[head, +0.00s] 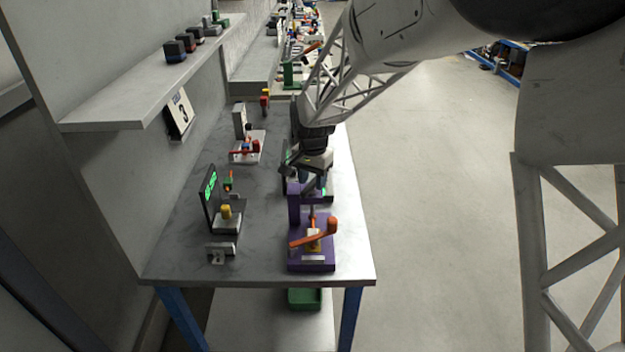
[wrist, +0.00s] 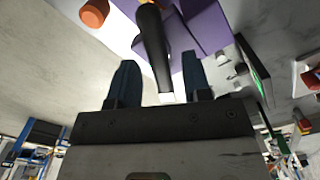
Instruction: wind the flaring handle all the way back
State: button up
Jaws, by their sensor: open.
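The purple flaring fixture (head: 325,256) stands at the near right corner of the table, with its orange handle (head: 314,236) lying slantwise on top. My gripper (head: 305,182) is just behind the fixture's purple upright, on its far side; its fingertips are hard to make out there. In the wrist view my gripper (wrist: 160,78) is open. A black bar with a pale tip (wrist: 152,38) shows between the two fingers, with gaps on both sides. Purple parts of the fixture (wrist: 205,25) are beyond, and an orange end (wrist: 94,12) shows at upper left.
On the table (head: 190,262), a small stand with a green-lit screen (head: 210,190) is left of the fixture. A grey block (head: 221,250) is at the front. A red-handled device (head: 246,148) is farther back. A shelf (head: 130,105) overhangs the left side.

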jog(key=shift+f, duration=0.15)
grip_shut()
dwell(0.4)
jog(key=shift+n, duration=2.8)
grip_release()
